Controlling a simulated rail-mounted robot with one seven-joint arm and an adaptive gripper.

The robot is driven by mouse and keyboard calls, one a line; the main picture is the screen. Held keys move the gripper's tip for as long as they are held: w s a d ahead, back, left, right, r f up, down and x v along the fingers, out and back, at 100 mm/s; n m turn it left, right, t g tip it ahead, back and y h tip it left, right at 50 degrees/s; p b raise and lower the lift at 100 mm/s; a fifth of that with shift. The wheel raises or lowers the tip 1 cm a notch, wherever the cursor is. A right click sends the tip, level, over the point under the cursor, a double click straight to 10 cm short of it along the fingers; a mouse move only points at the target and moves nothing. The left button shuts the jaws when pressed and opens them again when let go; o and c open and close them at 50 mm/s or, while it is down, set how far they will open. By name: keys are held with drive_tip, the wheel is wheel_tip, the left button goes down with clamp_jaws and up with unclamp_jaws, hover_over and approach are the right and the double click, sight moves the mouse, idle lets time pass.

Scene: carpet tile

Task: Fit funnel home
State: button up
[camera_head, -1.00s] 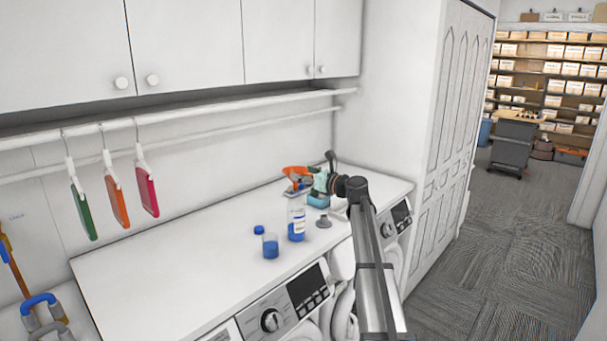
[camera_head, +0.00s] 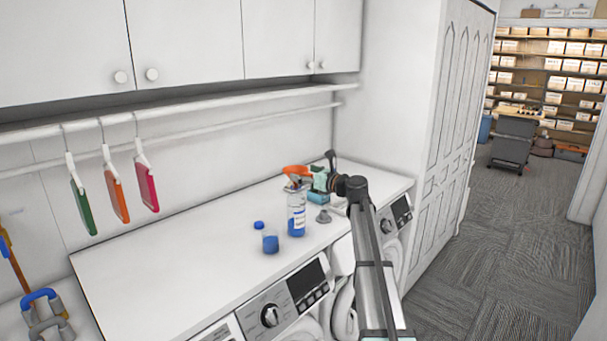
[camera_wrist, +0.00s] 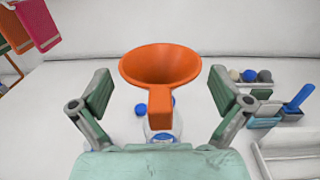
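The orange funnel (camera_head: 297,171) is at the mouth of the tall clear bottle (camera_head: 296,217) with blue liquid on the white counter. In the wrist view the funnel (camera_wrist: 160,66) has its wide mouth up and its block-like handle towards me. My gripper (camera_wrist: 160,100) is open, with a finger on each side of the handle and clear gaps to both. In the head view my gripper (camera_head: 318,181) is just right of the funnel. The bottle (camera_wrist: 162,132) is partly hidden below the handle. I cannot tell how deep the spout sits.
A tray with several balls (camera_wrist: 250,86) and a blue-handled tool (camera_wrist: 298,99) lie right. The counter's left is clear.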

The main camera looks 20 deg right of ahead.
drive_tip(key=v, duration=1.2)
idle(0.4)
